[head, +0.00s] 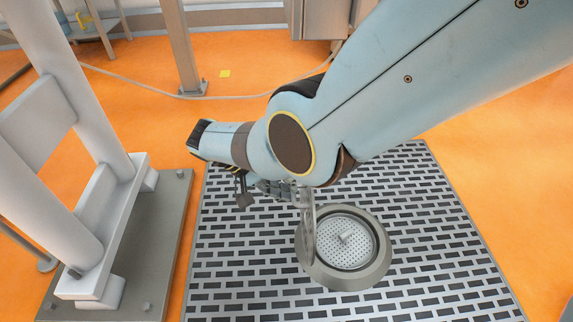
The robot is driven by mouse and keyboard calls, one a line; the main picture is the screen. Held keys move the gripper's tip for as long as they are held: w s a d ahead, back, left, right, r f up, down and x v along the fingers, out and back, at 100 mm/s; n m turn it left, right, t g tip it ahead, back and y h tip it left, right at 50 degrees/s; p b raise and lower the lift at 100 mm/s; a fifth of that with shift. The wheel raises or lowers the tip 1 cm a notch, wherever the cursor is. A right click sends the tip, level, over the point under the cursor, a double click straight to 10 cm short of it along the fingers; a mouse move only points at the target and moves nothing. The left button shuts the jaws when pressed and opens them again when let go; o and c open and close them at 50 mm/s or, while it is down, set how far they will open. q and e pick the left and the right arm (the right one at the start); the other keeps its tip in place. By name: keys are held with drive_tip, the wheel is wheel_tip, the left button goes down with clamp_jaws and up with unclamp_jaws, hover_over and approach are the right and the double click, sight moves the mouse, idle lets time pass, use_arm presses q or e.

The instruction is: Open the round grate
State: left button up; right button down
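The round grate has a grey ring set in the patterned floor plate, with a pale perforated disc (348,252) and a small block inside it. A thin grey plate (308,232) stands upright, nearly edge-on, at the ring's left side; it looks like a raised cover, but I cannot be sure. My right gripper (270,191) points down, up and left of the ring, close to the plate's top edge. My wrist partly hides it, so I cannot tell whether it touches the plate or how far the fingers are apart. My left gripper is out of view.
The patterned metal floor plate (240,270) lies around the grate and is otherwise clear. A pale pipe frame (75,165) on a grey base stands at the left. A post (182,50) and a cable (135,85) are at the back on the orange floor.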

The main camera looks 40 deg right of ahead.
drive_tip(key=shift+s+d+f, duration=0.2)
drive_tip(key=shift+s+f, duration=0.3)
drive_tip(key=shift+f, duration=0.3)
drive_tip(key=c, duration=1.4)
unclamp_jaws()
drive_tip(key=shift+w+d+f, duration=0.1)
drive_tip(key=v, duration=1.2)
drive_tip(key=shift+w+r, duration=0.1)
drive_tip(key=shift+r, duration=0.1)
drive_tip(key=shift+f, duration=0.1)
